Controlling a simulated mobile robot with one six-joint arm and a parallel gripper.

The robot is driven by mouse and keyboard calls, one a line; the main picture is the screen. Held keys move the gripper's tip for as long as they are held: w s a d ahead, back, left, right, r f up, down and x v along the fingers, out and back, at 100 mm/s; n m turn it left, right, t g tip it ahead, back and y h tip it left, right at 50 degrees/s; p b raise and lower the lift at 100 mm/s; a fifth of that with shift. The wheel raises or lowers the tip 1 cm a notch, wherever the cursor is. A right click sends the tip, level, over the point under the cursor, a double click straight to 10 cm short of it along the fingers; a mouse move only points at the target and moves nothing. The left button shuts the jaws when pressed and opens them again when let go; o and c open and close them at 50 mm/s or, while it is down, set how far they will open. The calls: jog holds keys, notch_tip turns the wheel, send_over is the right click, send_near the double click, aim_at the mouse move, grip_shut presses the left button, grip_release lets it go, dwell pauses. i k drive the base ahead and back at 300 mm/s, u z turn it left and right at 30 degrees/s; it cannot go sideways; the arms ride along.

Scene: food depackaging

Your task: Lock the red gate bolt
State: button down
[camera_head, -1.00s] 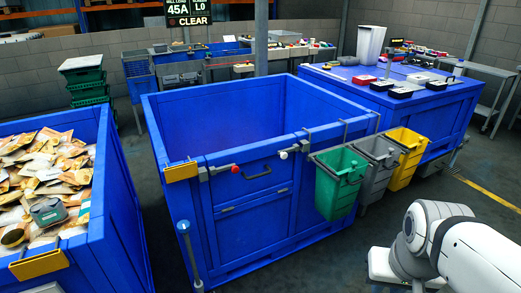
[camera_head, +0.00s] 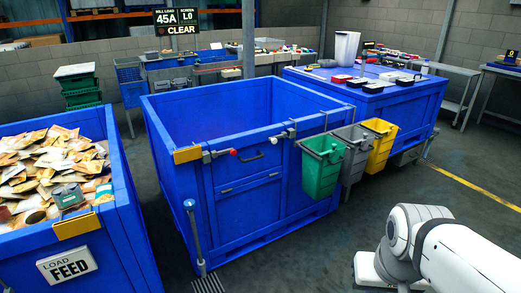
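The red-knobbed gate bolt (camera_head: 232,153) is on the upper front wall of the empty blue bin (camera_head: 180,216), near its left corner. Its grey rod lies roughly level, and I cannot tell whether it is locked. A similar bolt with a white knob (camera_head: 283,134) is on the right of the same wall. The gate panel (camera_head: 252,205) below is flush with the wall and looks shut. My white arm shows at the lower right, well apart from the bolt. My gripper is out of view.
Green (camera_head: 320,175), grey (camera_head: 352,160) and yellow (camera_head: 381,145) small bins hang at the blue bin's right. A bin of packets (camera_head: 120,190) marked LOAD FEED stands left. A grey post (camera_head: 193,240) stands before the blue bin. Floor at front centre is clear.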

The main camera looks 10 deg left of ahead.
aim_at(233, 152)
jog(key=k, duration=0.6)
jog(key=u, duration=0.5)
jog(key=i, duration=0.9)
jog(key=u, duration=0.3)
jog(key=i, duration=1.2)
jog(key=z, duration=0.6)
jog(key=i, duration=0.35)
jog(key=z, duration=0.55)
